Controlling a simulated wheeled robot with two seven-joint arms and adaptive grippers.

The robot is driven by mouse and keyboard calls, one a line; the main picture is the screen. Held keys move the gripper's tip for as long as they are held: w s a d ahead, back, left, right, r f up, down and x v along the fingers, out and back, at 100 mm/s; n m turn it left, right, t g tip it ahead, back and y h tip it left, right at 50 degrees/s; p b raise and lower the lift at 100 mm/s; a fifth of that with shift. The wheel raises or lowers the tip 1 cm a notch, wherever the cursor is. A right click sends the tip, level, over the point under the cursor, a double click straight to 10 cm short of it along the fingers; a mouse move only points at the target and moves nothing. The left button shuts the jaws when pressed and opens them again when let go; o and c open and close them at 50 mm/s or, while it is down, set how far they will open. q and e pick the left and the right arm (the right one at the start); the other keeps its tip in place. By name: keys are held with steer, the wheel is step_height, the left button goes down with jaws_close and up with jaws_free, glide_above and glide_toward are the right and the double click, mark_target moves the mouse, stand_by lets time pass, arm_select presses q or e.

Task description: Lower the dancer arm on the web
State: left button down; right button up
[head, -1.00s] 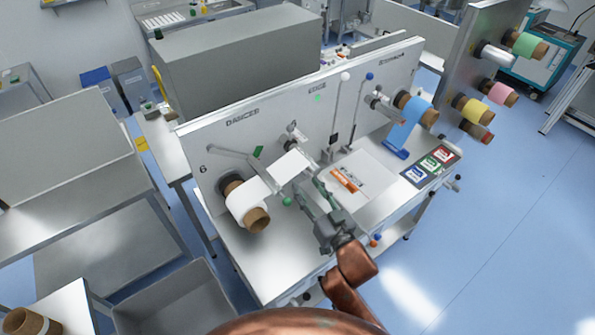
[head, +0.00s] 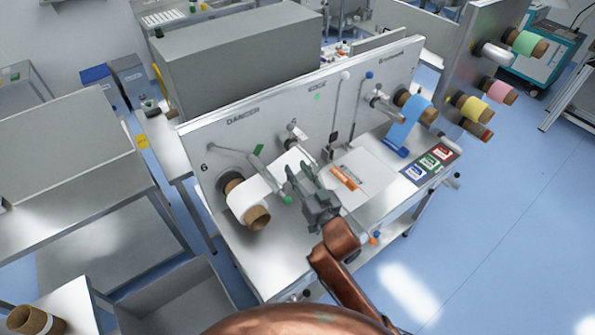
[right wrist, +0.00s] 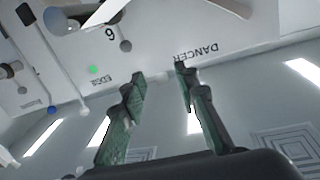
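On the upright panel marked DANCER, the grey dancer arm (head: 232,152) slants down to the right from its pivot. Its far end is partly hidden by the white web (head: 252,198), which runs from the lower-left roll up to the right. My right gripper (head: 302,168) is in front of the panel, close to the web's right end. In the right wrist view the right gripper (right wrist: 160,75) is open, with nothing between its green-padded fingers. I cannot tell whether it touches anything. My left gripper is out of view.
An orange-handled tool (head: 344,177) lies on the plate right of my gripper. Two thin upright levers (head: 358,105) stand behind it. A blue web roll (head: 418,108) and colored labels (head: 430,162) are farther right. An open grey bin (head: 185,305) stands at the lower left.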

jaws_close()
stand_by(0.6)
